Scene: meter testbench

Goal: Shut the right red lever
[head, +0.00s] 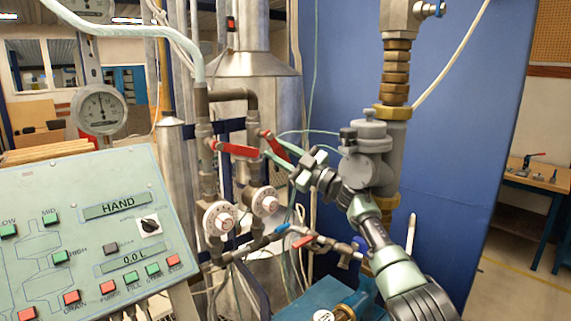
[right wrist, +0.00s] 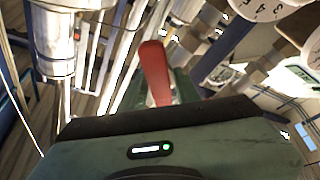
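The right red lever (head: 273,145) sits on the right-hand pipe, sloping down to the right, its lower end partly hidden by my right gripper. My right gripper (head: 279,154) comes in from the lower right; its greenish fingers look spread apart, right at the lever. In the right wrist view the red lever (right wrist: 155,72) stands up just beyond the gripper body, close to the fingers; whether they touch it I cannot tell. The left red lever (head: 236,149) lies almost level on the left-hand pipe. My left gripper is not in view.
Two round white water meters (head: 219,218) sit below the levers. A control panel (head: 90,225) fills the lower left. A thick grey pipe with brass fittings (head: 393,113) stands right of the gripper, before a blue wall (head: 460,120). Smaller valves with blue and red handles (head: 302,241) are below.

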